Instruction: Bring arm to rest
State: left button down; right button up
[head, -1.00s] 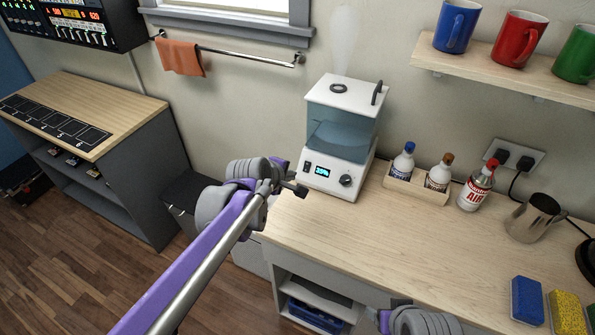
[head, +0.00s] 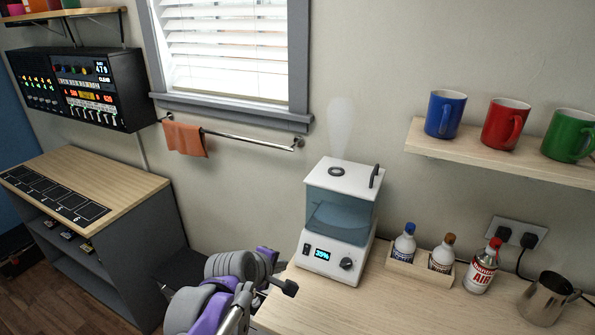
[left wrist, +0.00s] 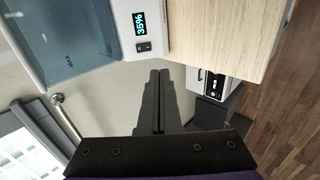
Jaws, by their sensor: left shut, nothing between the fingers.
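My left gripper (head: 288,287) is at the lower middle of the head view, left of the white humidifier (head: 322,262) and apart from it. In the left wrist view its two dark fingers (left wrist: 159,76) are closed together with nothing between them. The humidifier stands on the wooden counter (head: 395,305), with a blue-tinted tank, a lit display and vapour rising from its top. Its display and tank also show at the top of the left wrist view (left wrist: 140,25). My right gripper does not show in the head view.
A wooden box (head: 418,271) with two bottles, a red-labelled bottle (head: 482,270) and a metal pitcher (head: 545,299) stand right of the humidifier. Mugs stand on a wall shelf (head: 500,155). A towel rail (head: 250,141) with an orange cloth is behind. A cabinet (head: 130,190) is at left.

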pick_arm(q)
jog(key=s+a+f+m+g+y, duration=0.1)
jog(key=s+a+f+m, duration=0.2)
jog(key=s, duration=0.5)
jog(key=s+a+f+m+g+y+p, duration=0.1)
jog(key=s+a+f+m, duration=0.2)
jog(key=s, duration=0.6)
jog(key=s+a+f+m+g+y, duration=0.1)
jog(key=s+a+f+m, duration=0.1)
jog(key=s+a+m, duration=0.3)
jog(key=s+m, duration=0.2)
jog(key=s, duration=0.2)
jog(key=shift+f+y+p, duration=0.3)
jog(key=shift+f+p, duration=0.1)
